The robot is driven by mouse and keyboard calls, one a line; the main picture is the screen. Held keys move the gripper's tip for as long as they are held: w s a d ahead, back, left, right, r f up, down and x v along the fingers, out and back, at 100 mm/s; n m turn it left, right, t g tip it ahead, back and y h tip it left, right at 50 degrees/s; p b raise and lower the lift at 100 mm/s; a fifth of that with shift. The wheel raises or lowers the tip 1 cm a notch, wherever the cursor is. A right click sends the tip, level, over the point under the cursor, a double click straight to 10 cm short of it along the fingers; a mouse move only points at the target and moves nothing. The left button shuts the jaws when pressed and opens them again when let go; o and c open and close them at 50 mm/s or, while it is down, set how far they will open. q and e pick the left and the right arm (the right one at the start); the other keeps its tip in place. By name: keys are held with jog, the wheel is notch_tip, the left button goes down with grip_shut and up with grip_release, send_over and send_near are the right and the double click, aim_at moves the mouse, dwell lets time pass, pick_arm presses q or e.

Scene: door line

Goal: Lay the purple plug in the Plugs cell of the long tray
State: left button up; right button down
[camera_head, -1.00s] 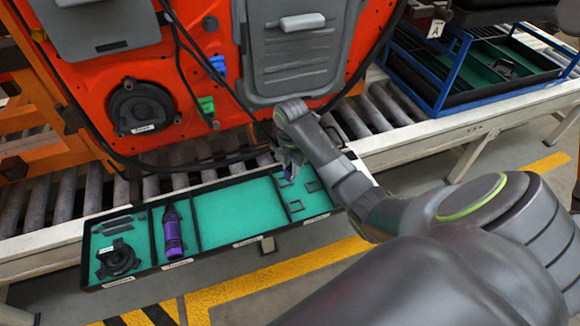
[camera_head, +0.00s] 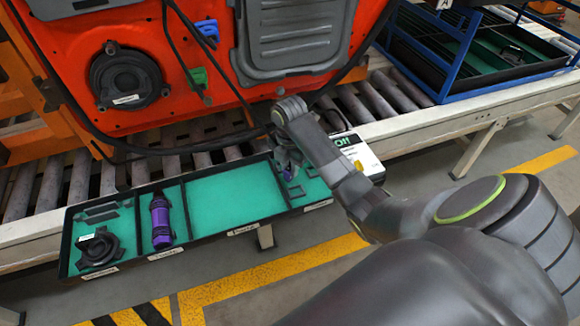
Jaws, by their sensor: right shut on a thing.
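The long black tray (camera_head: 64,240) with green cell floors lies along the near side of the roller conveyor. My right gripper (camera_head: 287,162) is at the tray's right-hand cell (camera_head: 318,188), shut on the purple plug (camera_head: 289,176). Only a small purple part of the plug shows below the jaws. Whether it touches the cell floor I cannot tell. The cell's front label (camera_head: 318,205) is too small to read. My left gripper is not in view.
The tray's other cells hold a black speaker (camera_head: 98,248) and a purple-and-black bottle-shaped thing (camera_head: 161,222); one wide cell (camera_head: 235,200) is empty. The orange door (camera_head: 200,95) with hanging dark cables stands close behind. A white box (camera_head: 357,153) lies beside my right arm.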

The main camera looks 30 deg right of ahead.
jog(key=shift+f, duration=0.35)
dwell(0.4)
jog(key=c, duration=1.2)
grip_release()
notch_tip(320, 180, up, 7)
jog(key=shift+f+p, duration=0.2)
jog(key=shift+p, duration=0.35)
notch_tip(320, 180, up, 11)
jog(key=p, duration=1.1)
jog(key=shift+f, duration=0.1)
